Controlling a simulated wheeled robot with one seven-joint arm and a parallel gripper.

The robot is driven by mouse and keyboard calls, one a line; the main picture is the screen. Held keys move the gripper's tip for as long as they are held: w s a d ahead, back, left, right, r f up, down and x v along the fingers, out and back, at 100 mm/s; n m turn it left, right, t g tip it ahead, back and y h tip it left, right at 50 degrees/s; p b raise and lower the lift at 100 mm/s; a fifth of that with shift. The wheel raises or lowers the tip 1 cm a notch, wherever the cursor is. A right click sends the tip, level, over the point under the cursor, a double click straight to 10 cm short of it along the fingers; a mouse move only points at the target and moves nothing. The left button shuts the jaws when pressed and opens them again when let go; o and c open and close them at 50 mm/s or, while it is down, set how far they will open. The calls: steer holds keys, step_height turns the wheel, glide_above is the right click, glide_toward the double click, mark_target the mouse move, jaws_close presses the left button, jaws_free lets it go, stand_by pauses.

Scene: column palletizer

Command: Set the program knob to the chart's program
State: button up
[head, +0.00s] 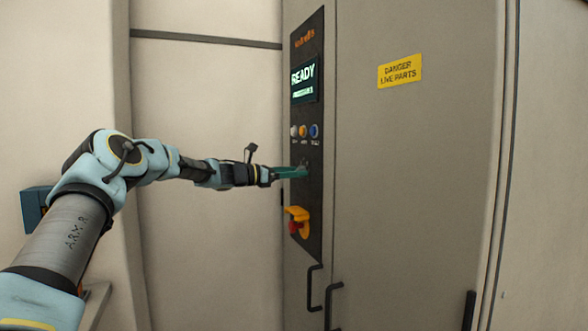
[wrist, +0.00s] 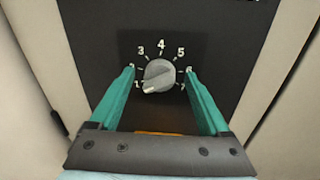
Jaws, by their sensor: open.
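The program knob (wrist: 160,74) is grey and round, on a dark panel (wrist: 215,30) with a dial numbered 1 to 7. Its white pointer mark is at the lower left, near the 1. My gripper (wrist: 159,70) is open, its green fingers on either side of the knob with a gap each side. In the head view my gripper (head: 300,172) is at the panel and mostly hides the knob. The display (head: 304,80) reads READY, with a smaller line too blurred to read surely. No chart is seen in either view.
White, orange and blue buttons (head: 304,131) are above the knob. A red button with a yellow guard (head: 298,216) is below it. Black door handles (head: 314,288) are lower down. A yellow danger sign (head: 400,71) is on the cabinet door at right.

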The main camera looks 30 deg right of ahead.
steer(key=shift+d, duration=0.15)
steer(key=shift+c, duration=0.4)
jaws_close()
